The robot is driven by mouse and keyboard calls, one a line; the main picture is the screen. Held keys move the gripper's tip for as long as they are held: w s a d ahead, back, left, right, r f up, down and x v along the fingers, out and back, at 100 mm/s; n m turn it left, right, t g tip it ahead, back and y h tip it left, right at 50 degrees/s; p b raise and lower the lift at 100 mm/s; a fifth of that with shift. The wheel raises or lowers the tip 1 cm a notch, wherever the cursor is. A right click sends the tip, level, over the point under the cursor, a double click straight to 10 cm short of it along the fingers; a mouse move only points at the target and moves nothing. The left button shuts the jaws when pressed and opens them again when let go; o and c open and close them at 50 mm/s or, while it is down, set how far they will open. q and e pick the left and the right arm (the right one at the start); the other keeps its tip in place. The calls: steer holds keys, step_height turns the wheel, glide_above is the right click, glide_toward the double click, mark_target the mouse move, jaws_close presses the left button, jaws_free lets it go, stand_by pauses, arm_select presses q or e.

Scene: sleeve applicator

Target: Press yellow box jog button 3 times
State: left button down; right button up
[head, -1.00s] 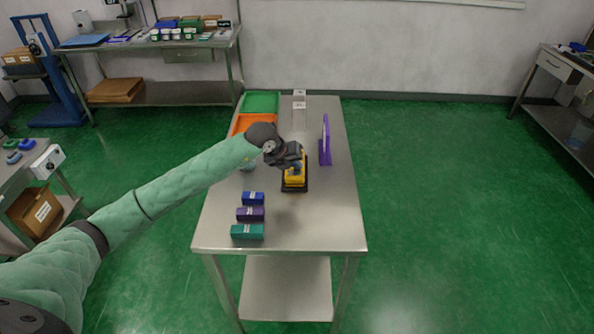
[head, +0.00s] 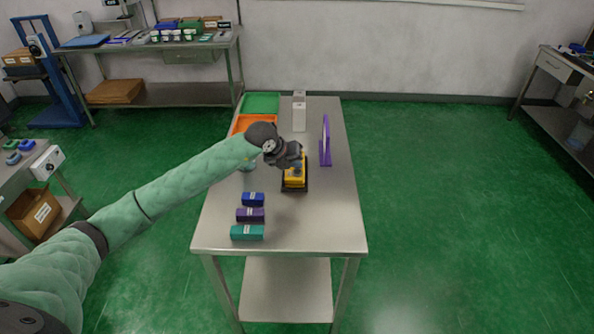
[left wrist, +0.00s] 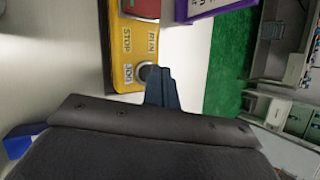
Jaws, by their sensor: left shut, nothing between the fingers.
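The yellow box (head: 294,184) stands on the steel table on a dark base, right under my left gripper (head: 298,164). In the left wrist view, the yellow box (left wrist: 120,45) shows STOP, RUN and JOG labels. A round pale button, the jog button (left wrist: 146,71), sits beside the JOG label. The shut, empty left fingertips (left wrist: 154,69) are at this button and partly cover it. I cannot tell whether they touch it. My right gripper is out of view.
A purple upright frame (head: 325,145) stands right of the yellow box. Orange (head: 240,125) and green (head: 260,104) trays and a pale block (head: 299,118) are farther back.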

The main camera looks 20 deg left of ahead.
mark_target(296, 171)
arm_select(q)
steer(key=shift+r, duration=0.6)
steer(key=shift+r+p, duration=0.65)
steer(key=shift+r, duration=1.75)
